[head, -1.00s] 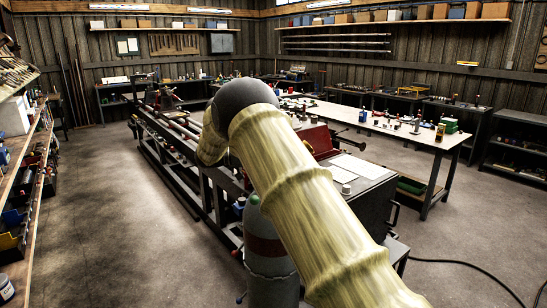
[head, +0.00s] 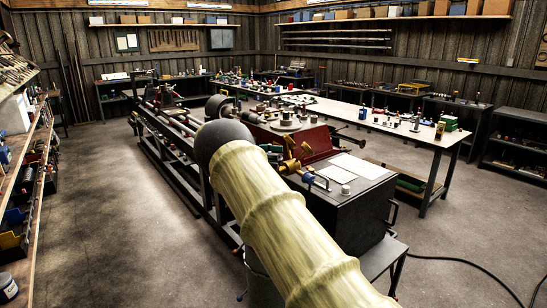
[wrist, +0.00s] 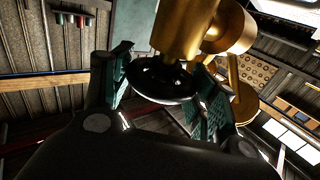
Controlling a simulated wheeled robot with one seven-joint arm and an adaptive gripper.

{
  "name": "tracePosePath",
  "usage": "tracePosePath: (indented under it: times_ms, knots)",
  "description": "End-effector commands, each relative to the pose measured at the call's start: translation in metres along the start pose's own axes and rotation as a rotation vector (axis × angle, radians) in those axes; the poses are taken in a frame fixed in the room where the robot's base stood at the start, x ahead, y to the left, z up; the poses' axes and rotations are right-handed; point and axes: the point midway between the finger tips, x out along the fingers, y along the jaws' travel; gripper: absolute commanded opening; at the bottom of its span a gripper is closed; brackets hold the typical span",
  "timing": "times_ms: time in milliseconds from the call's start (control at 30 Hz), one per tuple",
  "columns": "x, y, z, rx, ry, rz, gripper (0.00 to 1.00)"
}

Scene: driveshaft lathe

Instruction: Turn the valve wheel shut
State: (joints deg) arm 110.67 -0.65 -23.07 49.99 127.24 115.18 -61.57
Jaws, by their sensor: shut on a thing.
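The valve wheel (wrist: 165,80) is a dark round handwheel on a brass valve body (wrist: 190,28) in the wrist view. My gripper (wrist: 160,92) has one teal-padded finger on each side of the wheel and is shut on it. The wheel's rim lies between the pads, and the dark palm covers the lower part of the view. In the head view, brass valve parts (head: 290,165) show just right of my arm.
A long lathe (head: 180,128) runs back to the left. A dark cabinet (head: 350,208) with papers stands right of my arm. A long workbench (head: 400,128) lies behind it. The floor at left is open, and a black cable (head: 455,262) lies at right.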

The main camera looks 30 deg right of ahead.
Motion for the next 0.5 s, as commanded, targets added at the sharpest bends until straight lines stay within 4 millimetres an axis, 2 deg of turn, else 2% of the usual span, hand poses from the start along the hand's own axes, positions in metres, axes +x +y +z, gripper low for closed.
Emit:
tracePosePath:
  times_ms: [233, 267, 300, 367, 500]
  knots:
    - [0.0002, -0.0008, -0.0027, 0.004, 0.0, -0.002, 0.34]
    - [0.0002, -0.0008, -0.0028, 0.004, 0.0, -0.002, 0.62]
    - [0.0002, -0.0008, -0.0026, 0.004, 0.0, -0.002, 0.69]
    - [0.0002, -0.0007, -0.0022, 0.003, 0.0, -0.001, 0.8]
    - [0.0002, -0.0005, -0.0014, 0.002, 0.0, -0.001, 0.81]
